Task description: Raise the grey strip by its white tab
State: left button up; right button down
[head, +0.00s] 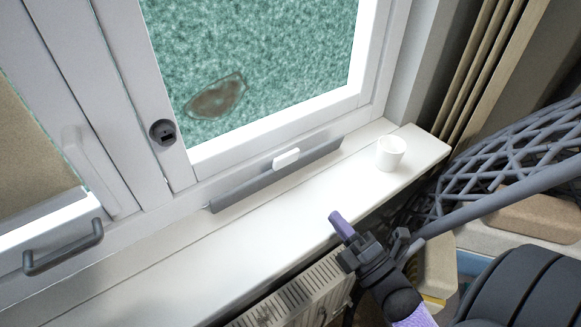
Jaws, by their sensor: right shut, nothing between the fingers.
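The grey strip (240,187) lies along the foot of the window frame, at the back edge of the white sill. Its small white tab (286,158) sticks up near the middle of the strip. My right gripper (338,220) comes in from the lower right, with its purple fingers shut and empty. In the picture it shows over the front edge of the sill, below and to the right of the tab, and is clear of both strip and tab. My left gripper is not in view.
A white cup (390,153) stands on the right end of the sill (290,219). A radiator (300,291) is below the sill's front edge. A dark mesh chair (510,160) crowds the right side. A dark bar handle (63,248) is at the left. The sill between is clear.

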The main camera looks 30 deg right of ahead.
aim_at(289, 158)
jog(key=p+x, duration=0.2)
jog(key=x, duration=1)
jog(key=shift+w+r, duration=0.15)
jog(key=shift+r, duration=0.1)
jog(key=shift+w, duration=0.5)
jog(key=shift+r, duration=0.1)
jog(key=r+p, duration=0.1)
jog(key=w+p, duration=0.1)
jog(key=p, duration=0.1)
jog(key=shift+w+r+g, duration=0.2)
jog(key=shift+r+g, duration=0.15)
jog(key=shift+g, duration=0.05)
jog(key=shift+w+f+b, duration=0.15)
jog(key=shift+w+b, duration=0.15)
